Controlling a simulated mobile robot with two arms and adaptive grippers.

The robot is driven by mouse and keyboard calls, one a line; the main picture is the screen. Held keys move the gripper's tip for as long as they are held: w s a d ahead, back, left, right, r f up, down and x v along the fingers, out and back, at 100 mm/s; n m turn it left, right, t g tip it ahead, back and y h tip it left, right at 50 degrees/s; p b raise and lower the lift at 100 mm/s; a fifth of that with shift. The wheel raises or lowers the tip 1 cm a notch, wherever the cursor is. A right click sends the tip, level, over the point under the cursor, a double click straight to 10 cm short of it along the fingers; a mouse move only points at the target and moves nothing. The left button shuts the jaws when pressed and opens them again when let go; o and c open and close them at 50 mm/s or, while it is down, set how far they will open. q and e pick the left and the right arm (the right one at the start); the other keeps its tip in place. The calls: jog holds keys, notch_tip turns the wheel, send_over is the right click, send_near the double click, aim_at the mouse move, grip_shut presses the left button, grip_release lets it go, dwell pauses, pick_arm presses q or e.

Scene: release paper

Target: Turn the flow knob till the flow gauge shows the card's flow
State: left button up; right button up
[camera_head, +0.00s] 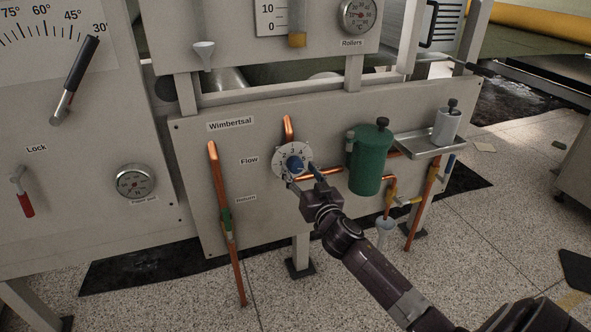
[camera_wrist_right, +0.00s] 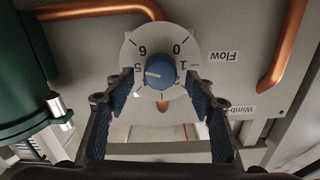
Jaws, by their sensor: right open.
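The flow knob (camera_head: 295,162) is a blue knob on a white round dial plate beside the label "Flow" (camera_head: 249,160). In the wrist view the knob (camera_wrist_right: 160,72) shows a white mark pointing left, close to the 5 on the dial plate (camera_wrist_right: 160,38). My right gripper (camera_head: 303,179) is at the knob in the head view. In the wrist view its open fingers (camera_wrist_right: 158,92) lie on either side of the knob's lower part; I cannot tell whether they touch it. I cannot make out which instrument is the flow gauge, and no card is readable. My left gripper is out of view.
A green canister (camera_head: 370,160) and a small tray (camera_head: 431,144) stand right of the knob. Copper pipes (camera_head: 219,185) run on both sides. Left are a round gauge (camera_head: 135,182), a red-handled lever (camera_head: 23,195) and an angle scale lever (camera_head: 75,80). A "Rollers" gauge (camera_head: 358,15) is above.

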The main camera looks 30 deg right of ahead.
jog(key=shift+x, duration=1.2)
jog(key=shift+a, duration=0.1)
jog(key=c, duration=1.2)
jog(key=shift+o, duration=0.2)
